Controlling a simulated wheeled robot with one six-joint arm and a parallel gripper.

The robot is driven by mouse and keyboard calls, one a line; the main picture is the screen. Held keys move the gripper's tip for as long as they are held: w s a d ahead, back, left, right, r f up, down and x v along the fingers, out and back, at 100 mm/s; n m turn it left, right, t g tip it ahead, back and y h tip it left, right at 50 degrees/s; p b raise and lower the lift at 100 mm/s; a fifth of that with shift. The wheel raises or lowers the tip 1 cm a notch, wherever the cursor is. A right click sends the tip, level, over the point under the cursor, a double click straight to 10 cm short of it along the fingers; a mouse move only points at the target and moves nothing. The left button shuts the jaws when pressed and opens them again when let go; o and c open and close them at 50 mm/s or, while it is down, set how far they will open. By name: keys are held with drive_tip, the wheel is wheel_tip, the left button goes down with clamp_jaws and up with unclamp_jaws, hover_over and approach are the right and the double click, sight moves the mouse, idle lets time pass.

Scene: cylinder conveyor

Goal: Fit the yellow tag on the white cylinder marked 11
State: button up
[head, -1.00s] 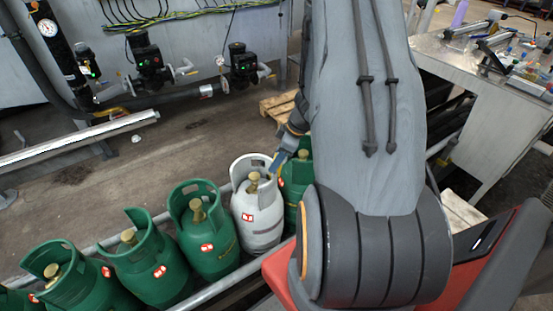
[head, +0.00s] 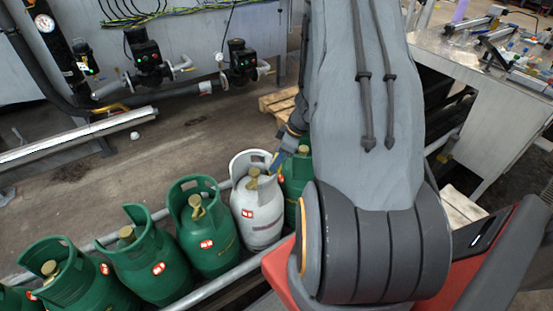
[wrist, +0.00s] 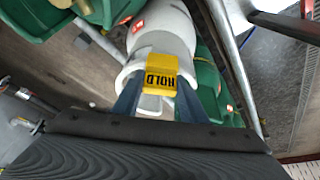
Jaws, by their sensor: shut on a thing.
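The white cylinder (head: 256,218) stands upright in the row, with a brass valve inside its collar and a red label too small to read. It also fills the top middle of the wrist view (wrist: 165,28). My gripper (wrist: 160,85) is shut on the yellow tag (wrist: 160,67), which reads HOLD. The tag is in front of the white cylinder's collar in the wrist view; I cannot tell if it touches the valve. In the head view my blue fingers (head: 279,160) are at the right of the collar, and the tag is hidden there.
Several green cylinders (head: 207,240) stand left of the white one, and another (head: 295,180) stands close at its right. A metal rail (head: 205,294) runs along the row. Pipes and valves (head: 150,65) line the back wall. A bench (head: 480,75) stands at the right.

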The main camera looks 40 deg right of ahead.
drive_tip(key=shift+f+b, duration=0.35)
drive_tip(key=shift+f, duration=0.3)
drive_tip(key=o, duration=1.1)
drive_tip(key=shift+r, duration=0.1)
drive_tip(key=v, duration=0.7)
drive_tip(key=shift+d+r, duration=0.15)
drive_tip(key=shift+r, duration=0.15)
drive_tip(key=shift+s, duration=0.15)
drive_tip(key=w+a+r+m+t+h+b, duration=0.2)
drive_tip(key=w+a+r+m+h+b, duration=0.25)
drive_tip(key=w+a+r, duration=0.2)
drive_tip(key=s+a+m+g+y+b, duration=0.1)
drive_tip(key=s+a+m+g+b, duration=0.1)
drive_tip(key=s+a, duration=0.4)
drive_tip(key=s+a+m+g+b, duration=0.2)
drive_tip(key=s+a, duration=0.4)
drive_tip(key=a, duration=0.5)
drive_tip(key=shift+a+f+y+b, duration=0.25)
drive_tip(key=shift+f+y+b, duration=0.05)
drive_tip(key=shift+f+y, duration=0.1)
